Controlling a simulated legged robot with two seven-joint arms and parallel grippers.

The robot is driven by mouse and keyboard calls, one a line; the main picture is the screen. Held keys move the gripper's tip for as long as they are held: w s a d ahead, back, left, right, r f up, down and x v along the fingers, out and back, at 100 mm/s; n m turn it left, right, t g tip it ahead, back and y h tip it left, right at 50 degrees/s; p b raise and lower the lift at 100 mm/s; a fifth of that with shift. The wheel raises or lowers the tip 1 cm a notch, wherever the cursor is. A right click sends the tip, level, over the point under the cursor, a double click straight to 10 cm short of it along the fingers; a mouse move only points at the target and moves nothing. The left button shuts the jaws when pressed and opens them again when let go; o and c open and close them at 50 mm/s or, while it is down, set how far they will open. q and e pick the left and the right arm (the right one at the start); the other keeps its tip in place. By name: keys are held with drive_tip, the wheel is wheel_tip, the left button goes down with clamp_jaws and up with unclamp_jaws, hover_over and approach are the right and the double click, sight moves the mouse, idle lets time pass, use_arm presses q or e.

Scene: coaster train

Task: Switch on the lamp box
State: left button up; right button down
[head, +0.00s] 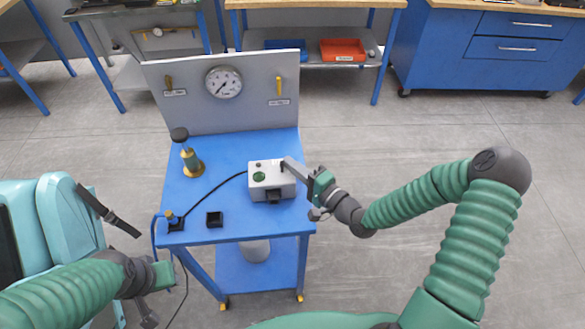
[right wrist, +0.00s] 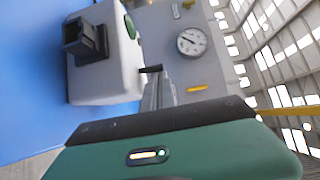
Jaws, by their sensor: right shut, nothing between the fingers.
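The lamp box (head: 272,184) is a pale grey box on the blue cart. It has a round dark green lamp (head: 259,176) and a black square socket (head: 274,197) on its front. In the right wrist view the box (right wrist: 118,80) fills the upper left, and a short black lever (right wrist: 151,69) sticks out beside it. My right gripper (head: 287,163) is shut and empty, its fingertips at the box's top right edge, close to the lever; I cannot tell if they touch. My left gripper (head: 147,308) is low at the left, away from the box; its finger opening is unclear.
The blue cart (head: 228,222) has an upright grey panel with a gauge (head: 223,82) behind the box. A brass post with a black knob (head: 190,158), a black cable and a small black block (head: 214,219) stand left of the box. A teal object (head: 68,215) is at far left.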

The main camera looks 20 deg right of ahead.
drive_tip(key=shift+s+a+f+n+t+y+b, duration=0.15)
drive_tip(key=shift+s+n+t+y+b, duration=0.1)
drive_tip(key=shift+n+t+y+b, duration=0.55)
drive_tip(key=shift+h, duration=0.3)
drive_tip(key=shift+s+b, duration=0.25)
drive_tip(key=shift+b, duration=0.05)
drive_tip(key=shift+f, duration=0.1)
